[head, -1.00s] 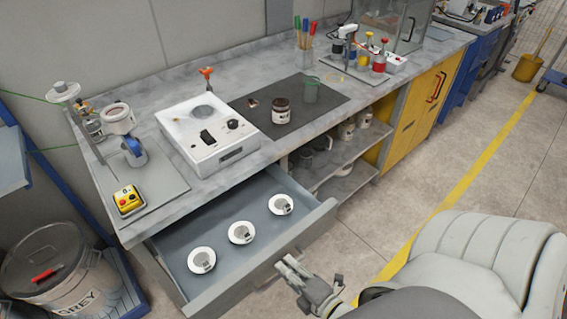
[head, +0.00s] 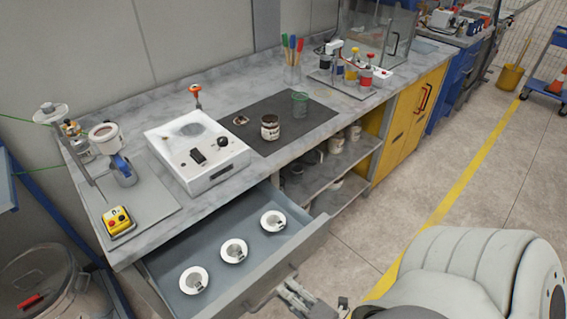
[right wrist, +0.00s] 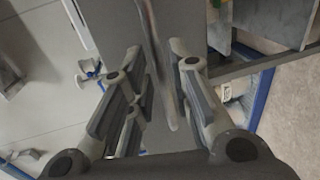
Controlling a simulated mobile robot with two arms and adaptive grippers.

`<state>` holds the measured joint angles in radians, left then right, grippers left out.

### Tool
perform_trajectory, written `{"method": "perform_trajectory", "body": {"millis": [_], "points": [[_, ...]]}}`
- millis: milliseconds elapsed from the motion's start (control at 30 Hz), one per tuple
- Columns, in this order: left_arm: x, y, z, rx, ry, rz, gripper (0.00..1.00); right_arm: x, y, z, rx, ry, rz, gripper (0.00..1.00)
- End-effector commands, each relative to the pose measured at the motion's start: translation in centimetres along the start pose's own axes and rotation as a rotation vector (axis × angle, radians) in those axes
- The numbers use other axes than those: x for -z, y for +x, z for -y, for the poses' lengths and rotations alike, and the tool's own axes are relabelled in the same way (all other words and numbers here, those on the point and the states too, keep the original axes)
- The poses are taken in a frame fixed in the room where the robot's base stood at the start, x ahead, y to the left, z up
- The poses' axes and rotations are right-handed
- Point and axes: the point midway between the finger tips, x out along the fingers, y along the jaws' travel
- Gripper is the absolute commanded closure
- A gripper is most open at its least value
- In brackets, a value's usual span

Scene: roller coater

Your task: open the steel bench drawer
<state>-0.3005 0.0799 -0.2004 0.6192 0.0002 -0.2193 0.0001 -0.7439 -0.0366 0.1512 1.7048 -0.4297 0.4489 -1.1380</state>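The steel bench drawer (head: 312,237) is pulled out below the left part of the grey bench. Three round white dishes with dark labels lie in a row inside it. My right gripper (head: 290,292) is low in front of the drawer's front panel, by its handle. In the right wrist view, the two fingers of my right gripper (right wrist: 163,95) are spread apart. A grey bar, which looks like the drawer handle (right wrist: 156,50), runs between them. I cannot tell whether either finger touches it. My left gripper is not in view.
On the bench top stand a white device (head: 197,152), a dark mat (head: 285,125) with a jar and a green cup, and a yellow button box (head: 118,221).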

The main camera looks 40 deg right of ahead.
Motion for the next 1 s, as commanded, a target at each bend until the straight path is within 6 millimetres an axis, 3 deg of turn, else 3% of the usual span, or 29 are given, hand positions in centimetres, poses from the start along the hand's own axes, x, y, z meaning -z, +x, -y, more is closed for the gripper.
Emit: {"method": "perform_trajectory", "body": {"millis": [200, 400, 600, 1000], "points": [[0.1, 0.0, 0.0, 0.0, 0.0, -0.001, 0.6, 0.0, -4.8, 0.1, 0.005, 0.001, 0.002, 0.81], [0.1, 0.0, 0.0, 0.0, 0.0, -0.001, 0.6, 0.0, -7.9, 0.1, 0.004, 0.002, 0.002, 0.81], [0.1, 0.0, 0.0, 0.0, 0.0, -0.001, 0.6, 0.0, -9.0, 0.0, 0.001, 0.001, 0.001, 0.81], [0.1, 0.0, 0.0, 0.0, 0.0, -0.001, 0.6, 0.0, -9.1, 0.0, 0.001, 0.001, 0.001, 0.81]]}}
